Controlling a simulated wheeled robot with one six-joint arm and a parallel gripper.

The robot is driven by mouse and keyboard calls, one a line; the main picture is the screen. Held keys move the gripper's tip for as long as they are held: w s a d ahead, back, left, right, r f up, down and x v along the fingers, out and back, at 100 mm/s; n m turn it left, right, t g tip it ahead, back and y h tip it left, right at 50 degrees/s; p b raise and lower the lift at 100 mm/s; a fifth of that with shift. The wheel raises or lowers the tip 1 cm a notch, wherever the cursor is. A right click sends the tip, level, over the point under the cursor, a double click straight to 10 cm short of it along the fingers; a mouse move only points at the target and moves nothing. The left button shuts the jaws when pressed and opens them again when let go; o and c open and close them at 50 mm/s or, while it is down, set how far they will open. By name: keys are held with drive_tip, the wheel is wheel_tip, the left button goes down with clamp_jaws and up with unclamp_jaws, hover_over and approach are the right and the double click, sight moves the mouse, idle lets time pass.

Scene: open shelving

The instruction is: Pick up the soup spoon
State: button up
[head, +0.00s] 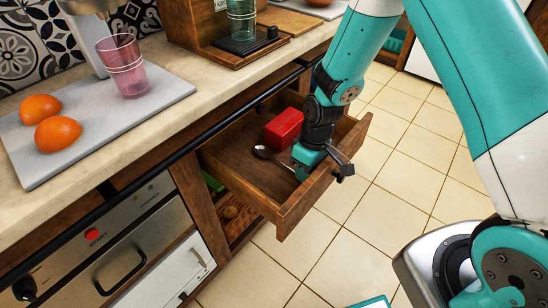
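The soup spoon (262,152) lies in the open wooden drawer (248,179), its dark bowl toward the left and its handle running right toward my gripper. My gripper (318,166) is low at the right end of the drawer, by the front wall, next to the handle end. One dark finger part shows at its right side, by the drawer's front edge. The other finger and the handle's end are partly hidden, so I cannot tell whether it is open or touches the spoon.
A red box (284,129) sits in the drawer close behind my gripper. The drawer walls enclose the spoon. Above is the counter (215,93) with a pink glass (125,68), two oranges (58,134) on a grey board (165,99), and a coffee machine.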

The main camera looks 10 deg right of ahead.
clamp_jaws()
